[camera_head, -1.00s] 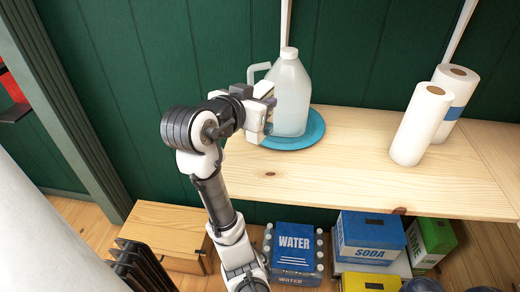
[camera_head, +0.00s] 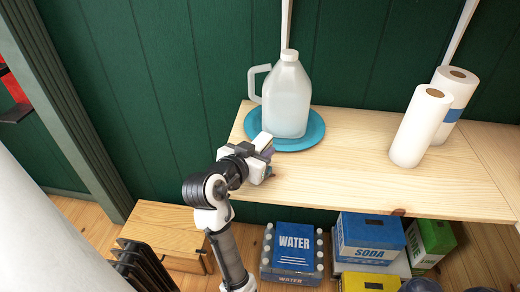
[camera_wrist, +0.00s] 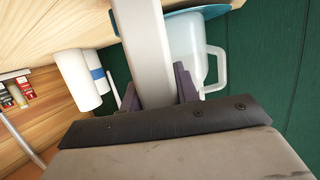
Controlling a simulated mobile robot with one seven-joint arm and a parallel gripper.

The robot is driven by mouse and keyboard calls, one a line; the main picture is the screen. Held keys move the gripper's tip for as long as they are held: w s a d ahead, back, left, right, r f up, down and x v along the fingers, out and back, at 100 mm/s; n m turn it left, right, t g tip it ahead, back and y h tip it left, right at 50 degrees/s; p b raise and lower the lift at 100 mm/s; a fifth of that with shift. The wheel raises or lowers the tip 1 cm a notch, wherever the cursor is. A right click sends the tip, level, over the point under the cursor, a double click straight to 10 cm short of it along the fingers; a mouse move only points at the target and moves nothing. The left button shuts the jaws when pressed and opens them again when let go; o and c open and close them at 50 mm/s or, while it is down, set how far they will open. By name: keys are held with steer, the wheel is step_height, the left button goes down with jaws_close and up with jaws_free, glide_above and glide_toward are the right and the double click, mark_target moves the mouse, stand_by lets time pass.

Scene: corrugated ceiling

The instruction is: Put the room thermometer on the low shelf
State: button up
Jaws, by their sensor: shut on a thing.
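My gripper (camera_head: 266,152) is near the left front part of the light wooden shelf (camera_head: 370,185), in front of the blue plate. In the wrist view, its two dark fingers (camera_wrist: 158,92) are shut on a long, pale grey, flat-sided thing (camera_wrist: 147,45), which seems to be the room thermometer. Its face is turned away, so I see no scale or markings. In the head view, the gripper and arm mostly hide it. I cannot tell whether it touches the shelf.
A milky jug (camera_head: 287,95) stands on the blue plate (camera_head: 313,137). Two paper rolls (camera_head: 420,125) stand to the right, with bare wood between. Below are a water pack (camera_head: 294,250), a soda box (camera_head: 370,237), a green box (camera_head: 432,238) and a wooden box (camera_head: 165,228).

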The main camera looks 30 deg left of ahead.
steer(key=shift+f, duration=0.2)
steer(key=o, duration=1)
